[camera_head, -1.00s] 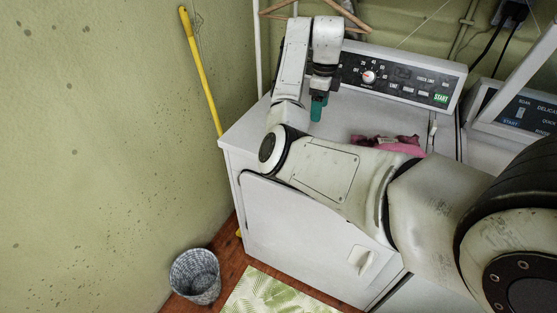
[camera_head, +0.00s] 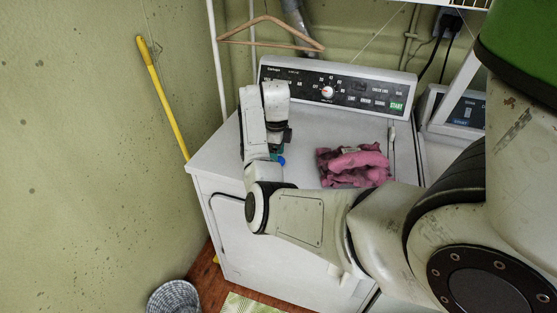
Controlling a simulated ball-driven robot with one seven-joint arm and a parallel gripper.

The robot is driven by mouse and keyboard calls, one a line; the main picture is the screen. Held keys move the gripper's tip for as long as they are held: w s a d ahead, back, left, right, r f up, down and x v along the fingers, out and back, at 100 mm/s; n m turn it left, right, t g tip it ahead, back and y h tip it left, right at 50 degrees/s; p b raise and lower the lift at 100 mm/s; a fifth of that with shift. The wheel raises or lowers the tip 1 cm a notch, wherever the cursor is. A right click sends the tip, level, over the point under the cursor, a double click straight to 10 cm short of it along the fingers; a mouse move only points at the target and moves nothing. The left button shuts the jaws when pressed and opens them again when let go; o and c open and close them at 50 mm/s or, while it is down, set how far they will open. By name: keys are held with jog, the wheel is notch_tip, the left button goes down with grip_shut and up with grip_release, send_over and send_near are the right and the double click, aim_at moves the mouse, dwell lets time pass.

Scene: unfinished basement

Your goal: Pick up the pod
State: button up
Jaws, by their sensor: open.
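A small blue thing (camera_head: 281,162), likely the pod, shows on the white top of the dryer-like machine (camera_head: 300,122), left of a pink cloth. My gripper (camera_head: 276,154) points down right at it, with its teal fingers partly hidden behind my arm and wrist. The gripper is open. I cannot tell whether the fingers are around the blue thing or only beside it.
A crumpled pink cloth (camera_head: 355,164) lies on the machine top to the right of my gripper. The control panel (camera_head: 335,90) rises at the back. A wooden hanger (camera_head: 270,33) hangs above. A yellow pole (camera_head: 163,98) leans at the left wall, above a woven basket (camera_head: 174,298).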

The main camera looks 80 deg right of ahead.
jog(key=shift+f, duration=0.45)
jog(key=c, duration=1.1)
